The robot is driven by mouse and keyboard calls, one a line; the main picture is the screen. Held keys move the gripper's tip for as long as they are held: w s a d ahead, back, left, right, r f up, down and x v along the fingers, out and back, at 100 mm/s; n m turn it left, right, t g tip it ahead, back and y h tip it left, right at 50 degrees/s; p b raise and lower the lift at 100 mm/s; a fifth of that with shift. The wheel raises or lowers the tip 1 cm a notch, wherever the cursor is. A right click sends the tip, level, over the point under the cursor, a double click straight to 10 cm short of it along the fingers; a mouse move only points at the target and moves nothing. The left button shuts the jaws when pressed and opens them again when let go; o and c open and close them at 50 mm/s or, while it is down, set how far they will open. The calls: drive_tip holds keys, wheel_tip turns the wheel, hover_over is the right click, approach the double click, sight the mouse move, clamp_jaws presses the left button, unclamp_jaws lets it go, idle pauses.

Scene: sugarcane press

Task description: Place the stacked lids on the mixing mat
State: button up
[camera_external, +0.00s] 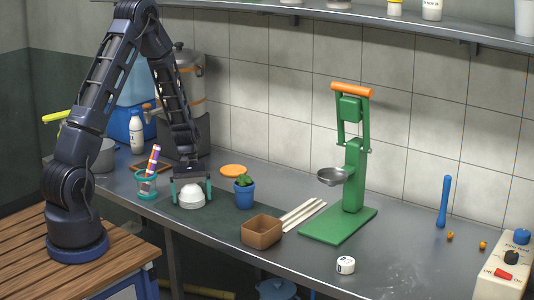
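A white, rounded, dome-like piece (192,197), which may be the stacked lids, sits low at the left part of the dark green mixing mat (220,221). At this size I cannot make out separate lids. My gripper (191,193) points down over it, with one teal-tipped finger on each side. I cannot tell whether the fingers touch it, or whether it rests on the mat or hangs just above it. The mat lies flat on the grey counter, and its front part is bare.
A teal cup with pens (147,186) stands close left of my gripper. A blue plant pot (245,195) is close right. An orange disc (233,170) lies behind. A brown box (261,232), pale strips (302,214) and a green press (352,180) stand further right.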

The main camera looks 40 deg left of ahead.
drive_tip(key=shift+r, duration=0.1)
wheel_tip(320, 180, up, 21)
drive_tip(key=s+a+m+t, duration=0.1)
drive_tip(key=a+m, duration=0.1)
drive_tip(key=s+r+m+t+y, duration=0.1)
drive_tip(key=s+r+m+t, duration=0.2)
drive_tip(key=s+r, duration=0.5)
drive_tip(key=s+d+r+m+t+y, duration=0.1)
drive_tip(key=s+r+m+t+y, duration=0.1)
drive_tip(key=s+r+m, duration=0.3)
drive_tip(key=s+r+t, duration=0.1)
drive_tip(key=s+r, duration=0.3)
drive_tip(key=s, duration=0.7)
drive_tip(key=shift+s+d+r, duration=0.15)
drive_tip(key=shift+s+r, duration=0.15)
drive_tip(key=shift+s, duration=0.1)
